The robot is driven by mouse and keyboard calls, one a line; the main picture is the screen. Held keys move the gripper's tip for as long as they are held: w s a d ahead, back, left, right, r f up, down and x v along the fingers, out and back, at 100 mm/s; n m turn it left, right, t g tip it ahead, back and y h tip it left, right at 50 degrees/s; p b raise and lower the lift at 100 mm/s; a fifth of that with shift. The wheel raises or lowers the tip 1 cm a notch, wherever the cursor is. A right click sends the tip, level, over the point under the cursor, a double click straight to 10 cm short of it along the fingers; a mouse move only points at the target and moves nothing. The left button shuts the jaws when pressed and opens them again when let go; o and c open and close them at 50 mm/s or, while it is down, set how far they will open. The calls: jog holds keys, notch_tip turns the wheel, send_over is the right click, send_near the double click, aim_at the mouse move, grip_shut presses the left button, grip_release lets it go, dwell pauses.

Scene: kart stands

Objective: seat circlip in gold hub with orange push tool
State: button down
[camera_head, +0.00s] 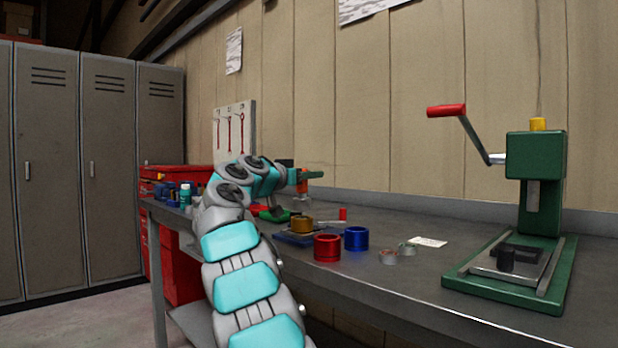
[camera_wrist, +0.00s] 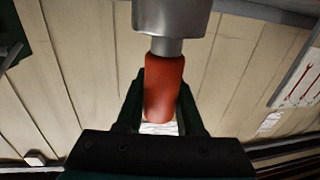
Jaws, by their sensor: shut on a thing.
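The orange push tool (camera_wrist: 165,92) is held in my gripper (camera_wrist: 163,100), with the jaws shut around its orange handle in the wrist view. Its wide grey metal head (camera_wrist: 172,16) lies beyond the fingertips. In the head view the tool (camera_head: 303,186) is upright, metal end down, and my gripper (camera_head: 306,175) is at its handle. The gold hub (camera_head: 302,226) sits on a dark blue base (camera_head: 295,240) just below the tool in the picture. A small gap seems to show between them; the depth is hard to judge. I cannot make out the circlip.
A red ring (camera_head: 327,248) and a blue ring (camera_head: 356,239) stand close in front and right of the gold hub. Two small grey rings (camera_head: 388,257) lie farther right. A green press (camera_head: 535,200) stands at the right. Bench room (camera_head: 420,285) is clear in front.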

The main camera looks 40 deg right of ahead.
notch_tip(320, 180, up, 5)
jog(key=p, duration=0.3)
jog(key=shift+p, duration=0.35)
dwell(0.3)
